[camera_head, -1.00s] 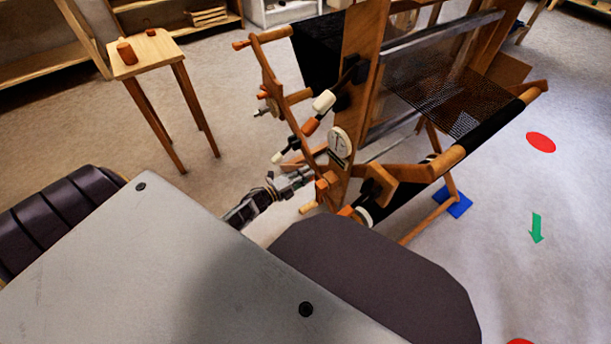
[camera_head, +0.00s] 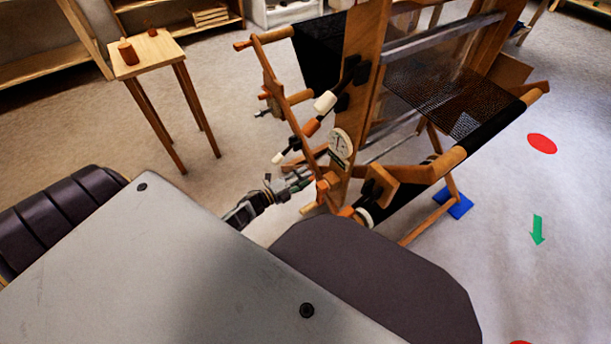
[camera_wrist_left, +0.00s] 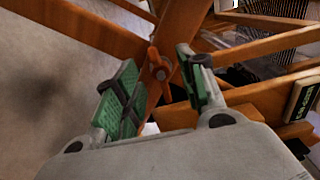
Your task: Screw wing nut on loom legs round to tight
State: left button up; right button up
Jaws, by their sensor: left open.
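The wooden loom (camera_head: 362,85) stands in the middle of the head view. In the left wrist view a small orange-brown wing nut (camera_wrist_left: 158,65) sits on a wooden leg (camera_wrist_left: 183,42) of the loom, where wooden bars meet. My left gripper (camera_head: 302,181) is at the loom's lower near side. In the left wrist view my left gripper (camera_wrist_left: 160,82) is open, its green pads on either side of the wing nut and apart from it. My right gripper is not in view.
A small wooden table (camera_head: 143,57) with a brown pot (camera_head: 128,53) stands at the far left. A dark padded seat (camera_head: 70,215) is at the left edge. A blue pad (camera_head: 456,204) lies under a loom foot. The floor at the right is clear apart from flat markers.

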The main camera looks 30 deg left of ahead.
pick_arm(q)
jog(key=v, duration=1)
jog(key=shift+s+a, duration=0.15)
jog(key=shift+s, duration=0.1)
jog(key=shift+f, duration=0.15)
dwell(0.4)
